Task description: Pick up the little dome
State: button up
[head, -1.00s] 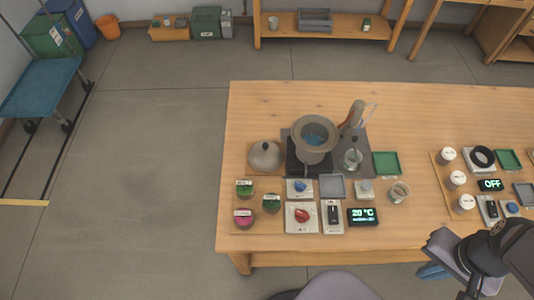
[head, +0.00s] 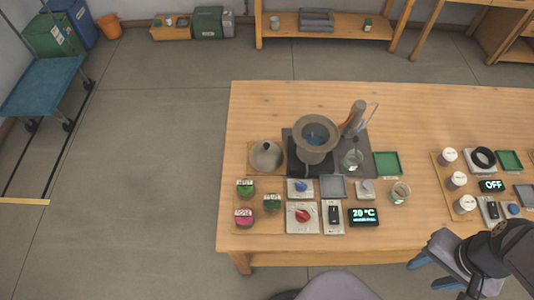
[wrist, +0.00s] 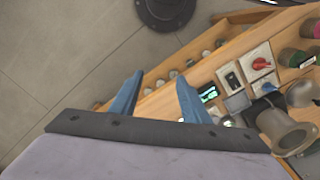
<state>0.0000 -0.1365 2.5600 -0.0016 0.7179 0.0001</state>
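The little dome (head: 266,156) is a grey rounded lid with a small knob. It sits on a wooden board on the left part of the table, just left of the grey pot (head: 316,134). In the wrist view the dome (wrist: 300,94) shows at the right edge, beside the pot (wrist: 284,130). My gripper (head: 432,272) is at the table's front edge, far to the right of the dome. Its two blue fingers are spread apart with nothing between them, as the wrist view of my gripper (wrist: 160,82) also shows.
Labelled jars (head: 245,188), a red knob (head: 303,215) and a 20 °C display (head: 363,216) lie in front of the pot. A glass beaker (head: 352,159) and a tilted metal column (head: 356,115) stand right of it. The table's back left is clear.

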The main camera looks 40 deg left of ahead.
jog(key=o, duration=0.9)
